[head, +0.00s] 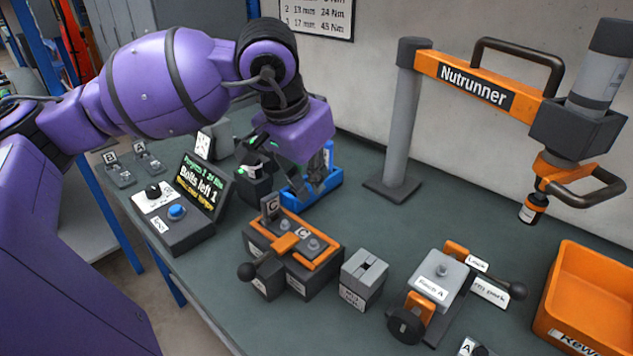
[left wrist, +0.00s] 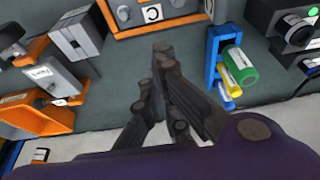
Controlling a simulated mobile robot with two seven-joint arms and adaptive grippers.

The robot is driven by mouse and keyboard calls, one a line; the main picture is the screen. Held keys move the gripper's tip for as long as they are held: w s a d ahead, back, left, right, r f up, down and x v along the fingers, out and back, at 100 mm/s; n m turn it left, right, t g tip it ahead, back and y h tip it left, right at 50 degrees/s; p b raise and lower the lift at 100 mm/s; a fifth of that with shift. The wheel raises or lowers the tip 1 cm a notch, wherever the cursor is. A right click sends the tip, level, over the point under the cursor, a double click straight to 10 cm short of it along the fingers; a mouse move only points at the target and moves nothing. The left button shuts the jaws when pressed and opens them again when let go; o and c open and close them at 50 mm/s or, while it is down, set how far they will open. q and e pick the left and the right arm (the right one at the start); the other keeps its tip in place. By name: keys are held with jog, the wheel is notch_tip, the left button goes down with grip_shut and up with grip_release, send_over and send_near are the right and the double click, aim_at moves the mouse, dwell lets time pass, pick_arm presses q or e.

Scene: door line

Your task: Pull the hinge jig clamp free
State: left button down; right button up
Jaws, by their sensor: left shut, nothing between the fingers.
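The hinge jig (head: 318,275) is a dark block with an orange top frame and a "C" plate, standing on the bench. Its clamp (head: 265,268) has an orange piece across the front and a lever with a black ball knob at the left. In the left wrist view part of the jig (left wrist: 120,27) shows at the top edge; the knob is out of that frame. My left gripper (head: 318,188) hangs behind the jig, near the blue rack, apart from the clamp. Its fingers (left wrist: 160,62) are shut and empty. My right gripper is in neither view.
The blue rack (head: 333,185) stands just behind my left gripper, holding green and yellow items (left wrist: 236,66). A slotted grey block (head: 364,290), a fixture (head: 438,280) and an orange bin (head: 585,290) stand to the right. A display (head: 205,185) stands left. The nutrunner (head: 475,88) overhangs at right.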

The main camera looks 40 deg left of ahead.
pick_arm(q)
jog(key=f, duration=0.7)
jog(key=shift+s+p, duration=0.3)
jog(key=shift+p, duration=0.1)
jog(key=shift+s, duration=0.5)
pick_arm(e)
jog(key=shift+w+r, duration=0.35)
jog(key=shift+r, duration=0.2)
